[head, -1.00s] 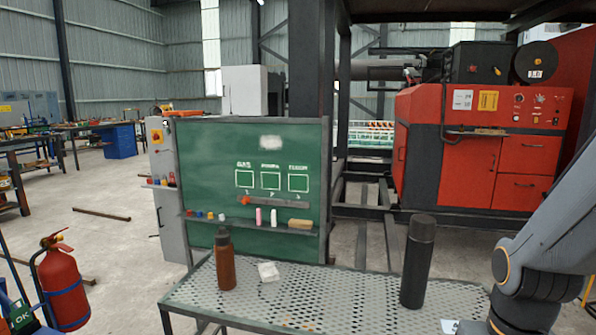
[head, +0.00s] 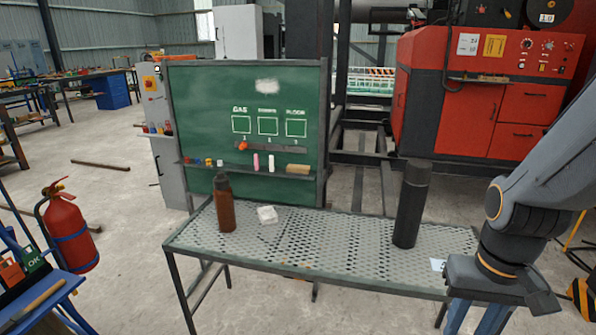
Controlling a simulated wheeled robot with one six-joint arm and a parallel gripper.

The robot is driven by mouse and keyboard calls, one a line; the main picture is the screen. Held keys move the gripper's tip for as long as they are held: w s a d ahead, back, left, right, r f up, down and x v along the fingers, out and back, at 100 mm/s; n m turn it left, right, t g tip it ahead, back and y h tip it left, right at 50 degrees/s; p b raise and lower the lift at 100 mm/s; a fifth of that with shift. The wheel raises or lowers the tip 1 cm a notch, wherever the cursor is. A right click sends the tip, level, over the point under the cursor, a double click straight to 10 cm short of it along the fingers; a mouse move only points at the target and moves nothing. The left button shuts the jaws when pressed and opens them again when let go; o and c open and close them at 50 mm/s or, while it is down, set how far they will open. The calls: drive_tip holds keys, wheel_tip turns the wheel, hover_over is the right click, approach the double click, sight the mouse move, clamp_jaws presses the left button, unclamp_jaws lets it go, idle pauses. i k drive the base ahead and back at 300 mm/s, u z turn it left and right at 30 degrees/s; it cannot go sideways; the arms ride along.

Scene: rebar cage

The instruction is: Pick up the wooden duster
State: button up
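The wooden duster (head: 298,169) is a small tan block on the narrow ledge (head: 240,171) below the green chalkboard (head: 215,125). It lies near the ledge's right end, to the right of a pink stick and a white stick. My arm shows at the right side of the view, and it runs out of the picture at the right edge.
A perforated metal table (head: 320,240) stands in front of the board. On it are a brown bottle (head: 225,205), a white crumpled item (head: 267,214) and a tall black flask (head: 411,204). A fire extinguisher (head: 70,230) stands at the left.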

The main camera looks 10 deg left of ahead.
sight(294, 169)
drive_tip(key=u, duration=0.8)
drive_tip(key=k, duration=1.05)
drive_tip(key=u, duration=1.3)
drive_tip(key=i, duration=2)
drive_tip(key=z, duration=1)
drive_tip(key=i, duration=1.25)
drive_tip(key=z, duration=1.25)
drive_tip(key=i, duration=0.5)
drive_tip(key=z, duration=0.2)
